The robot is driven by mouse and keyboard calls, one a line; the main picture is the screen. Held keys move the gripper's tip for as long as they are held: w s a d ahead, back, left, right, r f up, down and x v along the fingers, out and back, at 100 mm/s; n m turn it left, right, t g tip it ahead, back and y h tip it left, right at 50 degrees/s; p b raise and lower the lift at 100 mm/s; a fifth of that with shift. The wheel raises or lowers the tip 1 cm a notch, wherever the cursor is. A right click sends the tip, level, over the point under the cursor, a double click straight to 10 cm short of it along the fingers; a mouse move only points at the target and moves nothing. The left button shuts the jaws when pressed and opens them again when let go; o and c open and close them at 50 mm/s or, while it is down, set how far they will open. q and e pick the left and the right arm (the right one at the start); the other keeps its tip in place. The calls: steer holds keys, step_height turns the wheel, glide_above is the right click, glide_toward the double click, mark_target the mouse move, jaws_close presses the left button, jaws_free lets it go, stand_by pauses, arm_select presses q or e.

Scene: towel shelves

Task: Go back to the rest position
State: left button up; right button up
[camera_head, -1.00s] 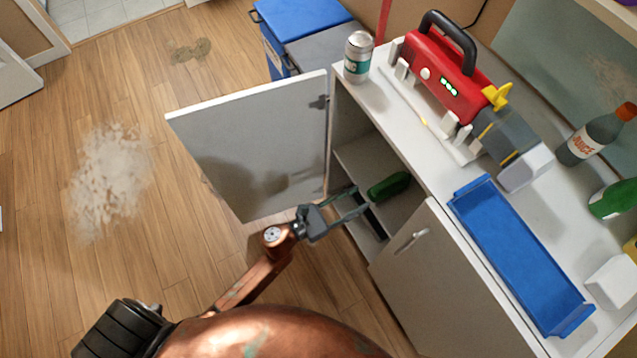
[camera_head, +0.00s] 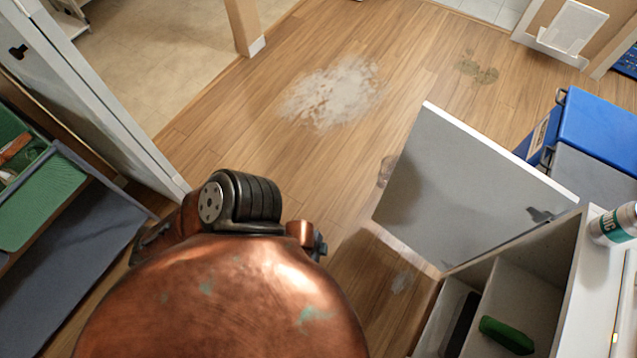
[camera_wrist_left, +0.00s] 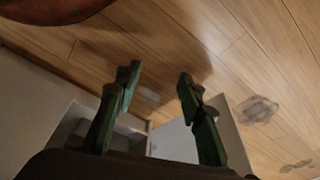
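My left gripper (camera_wrist_left: 157,77) shows in the left wrist view with its two dark green fingers spread apart. Nothing is between them, and the wooden floor and the cabinet lie beyond. In the head view my copper arm fills the lower middle and hides the left gripper. My right gripper is in neither view.
The cabinet door (camera_head: 460,190) stands wide open to the right of my arm. A green object (camera_head: 506,335) lies on a shelf inside. A can (camera_head: 612,226) stands on the cabinet top. A blue-lidded bin (camera_head: 600,135) is behind. Green-and-grey shelving (camera_head: 85,245) is at left.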

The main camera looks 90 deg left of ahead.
arm_select(q)
steer(key=s, duration=0.1)
steer(key=s+d+n+g, duration=0.1)
steer(key=s, duration=0.1)
steer(key=s+n, duration=0.1)
steer(key=shift+s+d+r+h, duration=0.25)
steer(key=shift+s+d+h, duration=0.05)
steer(key=shift+h, duration=0.1)
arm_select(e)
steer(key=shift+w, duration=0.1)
